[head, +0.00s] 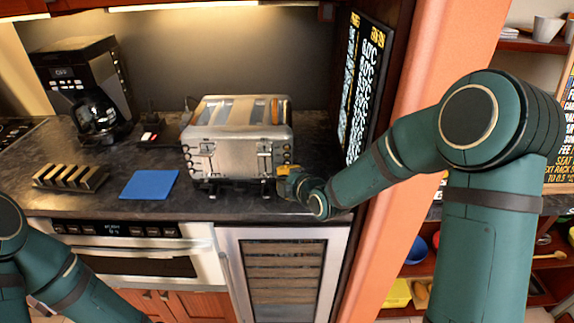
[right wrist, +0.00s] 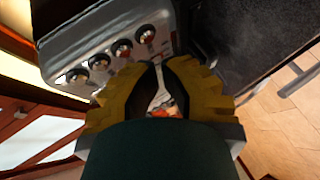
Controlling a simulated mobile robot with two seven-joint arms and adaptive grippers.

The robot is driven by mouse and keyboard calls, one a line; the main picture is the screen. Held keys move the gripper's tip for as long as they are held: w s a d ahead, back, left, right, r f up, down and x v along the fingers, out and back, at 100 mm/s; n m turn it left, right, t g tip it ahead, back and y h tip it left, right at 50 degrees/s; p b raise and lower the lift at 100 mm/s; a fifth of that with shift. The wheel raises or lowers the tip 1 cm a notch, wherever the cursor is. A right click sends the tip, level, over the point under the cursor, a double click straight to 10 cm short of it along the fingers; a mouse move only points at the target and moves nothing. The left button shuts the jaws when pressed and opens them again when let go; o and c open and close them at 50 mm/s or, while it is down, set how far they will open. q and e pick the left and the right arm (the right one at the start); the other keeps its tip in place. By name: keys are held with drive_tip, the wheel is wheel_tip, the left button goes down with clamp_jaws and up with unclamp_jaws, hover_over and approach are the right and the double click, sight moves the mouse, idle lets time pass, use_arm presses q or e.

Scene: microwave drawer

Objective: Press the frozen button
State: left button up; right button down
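A silver toaster (head: 230,140) stands on the dark counter, with small round controls (head: 286,157) down the right side of its front. In the right wrist view the toaster (right wrist: 90,25) fills the upper left, and a row of round controls (right wrist: 122,48) shows beyond my fingers. I cannot read which one is the frozen button. My right gripper (head: 284,172) is at the toaster's lower right front corner. Its yellow fingers (right wrist: 160,64) come together at the tips, with a narrow gap behind them and nothing clearly held. I cannot tell whether it touches the toaster. My left gripper is out of view.
A coffee maker (head: 90,90) stands at the back left. A blue mat (head: 149,184) and a metal rack (head: 70,177) lie left of the toaster. A black menu board (head: 365,90) and an orange pillar (head: 440,60) bound the right side.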

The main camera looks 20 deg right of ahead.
drive_tip(key=shift+w, duration=0.1)
drive_tip(key=shift+w+d+b, duration=0.1)
drive_tip(key=shift+w+b, duration=0.15)
drive_tip(key=shift+b, duration=0.15)
drive_tip(key=shift+w+d, duration=0.1)
drive_tip(key=shift+w, duration=0.3)
idle(0.6)
drive_tip(key=shift+b, duration=0.3)
drive_tip(key=shift+s+a+b, duration=0.2)
drive_tip(key=shift+s+b, duration=0.2)
drive_tip(key=shift+s, duration=0.35)
drive_tip(key=shift+s, duration=0.1)
